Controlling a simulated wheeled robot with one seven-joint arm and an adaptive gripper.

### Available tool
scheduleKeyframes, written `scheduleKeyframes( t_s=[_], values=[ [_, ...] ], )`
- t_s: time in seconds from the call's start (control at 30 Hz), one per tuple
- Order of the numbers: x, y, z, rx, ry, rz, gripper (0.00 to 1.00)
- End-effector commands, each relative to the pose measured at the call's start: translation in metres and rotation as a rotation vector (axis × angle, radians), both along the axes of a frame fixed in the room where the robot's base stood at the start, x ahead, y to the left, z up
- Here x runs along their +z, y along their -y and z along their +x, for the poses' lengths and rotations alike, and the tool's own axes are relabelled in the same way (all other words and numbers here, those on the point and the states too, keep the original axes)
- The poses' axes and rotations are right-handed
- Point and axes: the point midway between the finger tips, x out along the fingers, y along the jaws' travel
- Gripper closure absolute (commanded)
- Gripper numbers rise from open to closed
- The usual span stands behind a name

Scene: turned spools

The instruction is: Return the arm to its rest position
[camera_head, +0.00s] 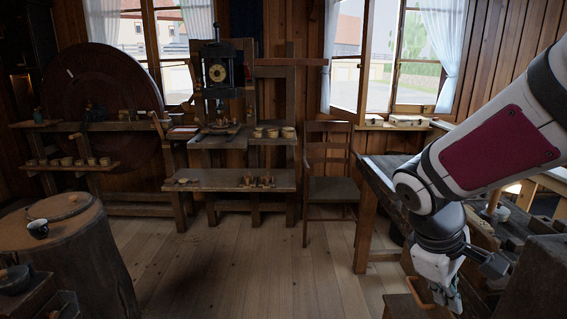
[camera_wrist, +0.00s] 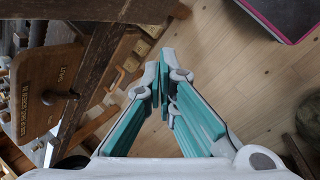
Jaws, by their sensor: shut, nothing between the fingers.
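My gripper (camera_head: 441,287) hangs at the end of my bent arm (camera_head: 495,140) at the lower right of the head view. It points downward beside the wooden workbench. In the wrist view, my gripper (camera_wrist: 164,82) shows its two teal-lined fingers meeting at the tips, with nothing between them. The wooden floor lies below and to the right of the fingers in that view.
The workbench (camera_head: 378,183) stands close to my arm at right. In the wrist view, a wooden board with lettering (camera_wrist: 48,92) lies left of the fingers. A chair (camera_head: 330,185) stands farther back. A stump table (camera_head: 95,255) is at lower left. The middle floor (camera_head: 255,265) is clear.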

Motion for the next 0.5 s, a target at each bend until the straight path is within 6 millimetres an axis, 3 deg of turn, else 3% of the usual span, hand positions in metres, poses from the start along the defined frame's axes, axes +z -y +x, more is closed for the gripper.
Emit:
scheduleKeyframes(
  t_s=[0.03,0.2,0.5],
  values=[
    [0.019,-0.005,-0.015,-0.047,0.046,0.035,1.0],
    [0.059,-0.026,-0.061,-0.206,0.175,0.165,1.0],
    [0.107,-0.066,-0.133,-0.432,0.361,0.403,1.0]
  ],
)
